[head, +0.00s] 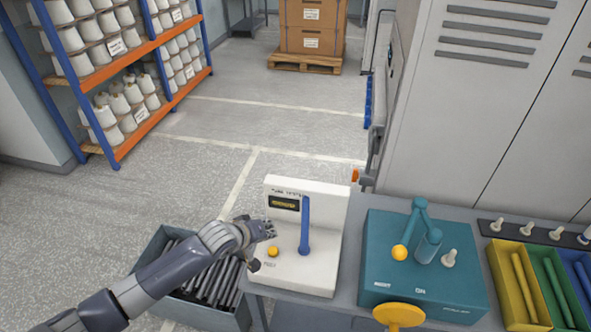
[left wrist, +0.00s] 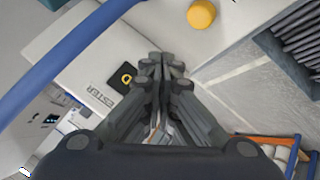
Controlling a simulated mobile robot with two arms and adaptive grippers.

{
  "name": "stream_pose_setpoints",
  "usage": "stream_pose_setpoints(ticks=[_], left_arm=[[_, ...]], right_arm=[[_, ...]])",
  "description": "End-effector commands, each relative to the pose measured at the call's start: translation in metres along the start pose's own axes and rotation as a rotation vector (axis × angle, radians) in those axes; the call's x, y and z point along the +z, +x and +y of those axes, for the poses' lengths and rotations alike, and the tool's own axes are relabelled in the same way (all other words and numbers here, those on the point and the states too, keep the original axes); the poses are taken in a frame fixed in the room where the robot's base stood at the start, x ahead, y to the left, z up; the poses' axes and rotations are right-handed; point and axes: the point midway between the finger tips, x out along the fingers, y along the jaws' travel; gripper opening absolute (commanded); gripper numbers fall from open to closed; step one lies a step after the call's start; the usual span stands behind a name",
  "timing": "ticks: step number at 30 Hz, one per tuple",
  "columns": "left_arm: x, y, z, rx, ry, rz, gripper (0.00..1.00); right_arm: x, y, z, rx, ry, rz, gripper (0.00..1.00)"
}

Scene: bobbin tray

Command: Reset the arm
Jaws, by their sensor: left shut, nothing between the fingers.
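My left arm reaches in from the left in the head view. Its gripper (head: 262,245) is shut and empty, at the left side of the white tester (head: 320,235). I cannot tell whether it touches the tester. The tester has a dark display (head: 285,203), an upright blue tube (head: 305,225) and a yellow-orange knob (head: 272,251) close to the gripper. In the left wrist view the closed fingers (left wrist: 163,70) point at the tester, with the blue tube (left wrist: 70,65) at left and the knob (left wrist: 201,14) at top. My right gripper is not in view.
A grey bin (head: 150,250) of dark tubes stands below the arm. Right of the tester are a teal machine (head: 375,235) with a jointed arm, a yellow disc (head: 400,315), and yellow, green and blue trays (head: 497,260). A grey cabinet (head: 460,110) stands behind.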

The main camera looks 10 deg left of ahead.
Motion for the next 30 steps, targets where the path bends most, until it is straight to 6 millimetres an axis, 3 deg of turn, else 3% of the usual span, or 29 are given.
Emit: stream_pose_setpoints(ticks=[5,10,14,19,30], left_arm=[[0.011,-0.002,0.004,0.002,0.019,-0.013,0.0],[0.071,-0.025,0.017,-0.005,0.146,-0.082,0.0],[0.12,-0.064,0.017,-0.036,0.288,-0.143,0.0],[0.157,-0.119,-0.005,-0.111,0.434,-0.211,0.0],[0.192,-0.204,-0.056,-0.252,0.577,-0.343,0.0]], right_arm=[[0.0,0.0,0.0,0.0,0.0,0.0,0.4],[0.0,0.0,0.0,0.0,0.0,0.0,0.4],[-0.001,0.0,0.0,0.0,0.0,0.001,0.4],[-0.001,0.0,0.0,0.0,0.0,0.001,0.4],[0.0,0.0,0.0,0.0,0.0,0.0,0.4]])
